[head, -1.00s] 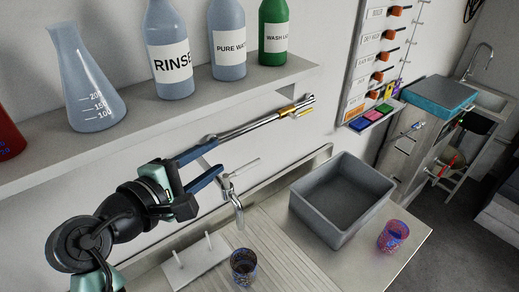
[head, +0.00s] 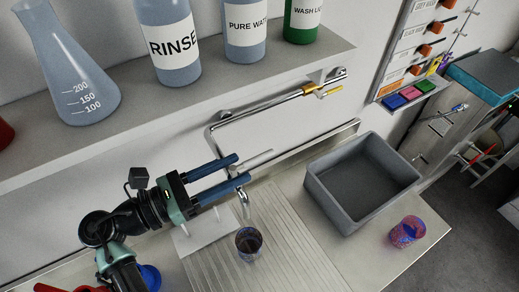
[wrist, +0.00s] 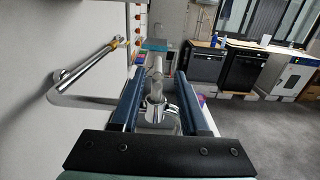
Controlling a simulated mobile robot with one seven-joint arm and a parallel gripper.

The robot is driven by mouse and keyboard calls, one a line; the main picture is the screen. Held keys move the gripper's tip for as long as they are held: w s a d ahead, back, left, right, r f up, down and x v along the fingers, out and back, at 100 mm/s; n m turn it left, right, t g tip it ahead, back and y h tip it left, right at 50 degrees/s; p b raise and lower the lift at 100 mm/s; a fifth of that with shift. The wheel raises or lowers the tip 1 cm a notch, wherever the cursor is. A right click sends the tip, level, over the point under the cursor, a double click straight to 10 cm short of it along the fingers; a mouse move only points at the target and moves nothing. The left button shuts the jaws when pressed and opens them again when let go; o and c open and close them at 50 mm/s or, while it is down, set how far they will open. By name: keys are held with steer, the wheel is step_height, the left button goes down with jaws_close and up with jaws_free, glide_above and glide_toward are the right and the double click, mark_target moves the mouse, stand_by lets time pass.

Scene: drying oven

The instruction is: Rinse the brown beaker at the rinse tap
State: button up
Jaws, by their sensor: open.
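The dark brownish beaker (head: 249,246) stands upright on the ribbed drainboard, just below the tap's spout. The chrome rinse tap (head: 243,203) rises at the back of the board, with its lever (head: 257,159) pointing up to the right. My gripper (head: 244,168) is open and empty, its two blue fingers apart at the tap's height. They hide part of the tap. In the wrist view the tap (wrist: 156,105) shows between the fingers of my gripper (wrist: 163,78), with a gap at each side. I cannot tell whether water runs.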

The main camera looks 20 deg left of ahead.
mark_target(260, 156)
steer(key=p+x, duration=0.1)
steer(key=x, duration=0.4)
steer(key=shift+w, duration=0.15)
steer(key=shift+w+d, duration=0.3)
steer(key=shift+w+d+f, duration=0.1)
steer(key=shift+w+f, duration=0.05)
steer(key=shift+w, duration=0.15)
steer(key=shift+c, duration=0.3)
steer(key=shift+s, duration=0.1)
jaws_close()
stand_by(0.4)
